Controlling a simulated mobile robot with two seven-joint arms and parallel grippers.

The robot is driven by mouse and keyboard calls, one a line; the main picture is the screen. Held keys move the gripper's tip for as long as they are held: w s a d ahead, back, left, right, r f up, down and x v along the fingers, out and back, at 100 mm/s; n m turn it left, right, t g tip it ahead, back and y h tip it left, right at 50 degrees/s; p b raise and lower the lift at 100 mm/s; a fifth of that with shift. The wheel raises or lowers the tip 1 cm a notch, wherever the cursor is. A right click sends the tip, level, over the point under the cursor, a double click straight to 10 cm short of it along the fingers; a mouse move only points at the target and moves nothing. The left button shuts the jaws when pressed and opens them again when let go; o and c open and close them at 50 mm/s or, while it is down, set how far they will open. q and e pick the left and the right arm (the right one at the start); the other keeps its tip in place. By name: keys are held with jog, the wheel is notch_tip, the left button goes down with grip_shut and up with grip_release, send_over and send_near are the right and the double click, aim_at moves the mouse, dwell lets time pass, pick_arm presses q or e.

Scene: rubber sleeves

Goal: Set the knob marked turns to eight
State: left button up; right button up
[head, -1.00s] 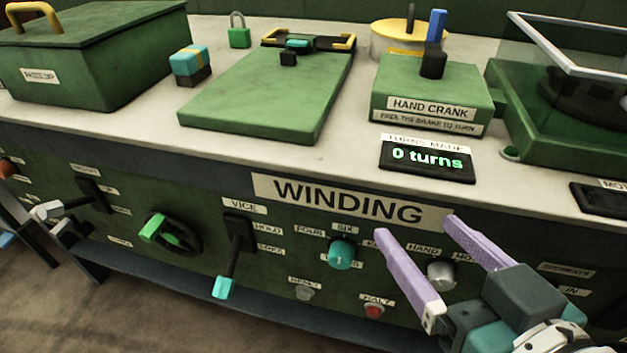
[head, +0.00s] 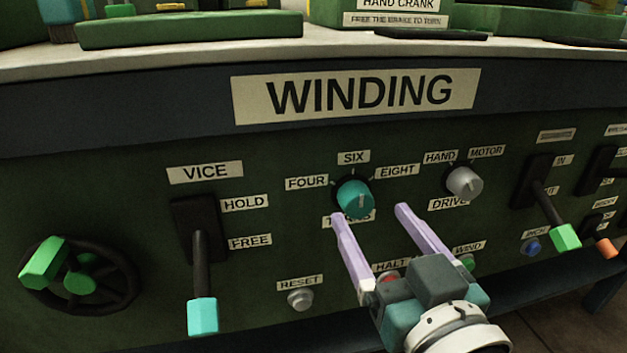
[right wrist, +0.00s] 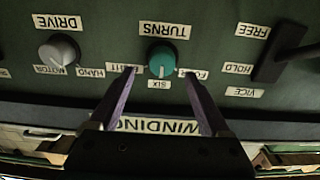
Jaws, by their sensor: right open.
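The teal turns knob (head: 356,198) sits on the green panel below the WINDING sign, with labels FOUR to its left, SIX above and EIGHT to its right. In the right wrist view, which is upside down, the knob (right wrist: 161,61) shows a pale mark that seems to point towards SIX. My right gripper (head: 369,212) is open, its lilac fingers reaching up just below the knob and partly covering the TURNS label. In the right wrist view the fingertips (right wrist: 159,75) lie one on each side of the knob; contact cannot be seen. My left gripper is out of view.
A grey drive knob (head: 465,182) is to the right. A vice lever (head: 202,285) with a cyan tip sticks out at left, beside a green-handled wheel (head: 80,275). A reset button (head: 300,299) is below; a red halt button (head: 388,279) is partly behind my fingers.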

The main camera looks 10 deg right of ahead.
aim_at(361, 205)
jog(key=w+b, duration=0.1)
jog(key=w, duration=0.3)
jog(key=shift+w+a, duration=0.15)
jog(key=shift+w, duration=0.1)
grip_shut()
dwell(0.4)
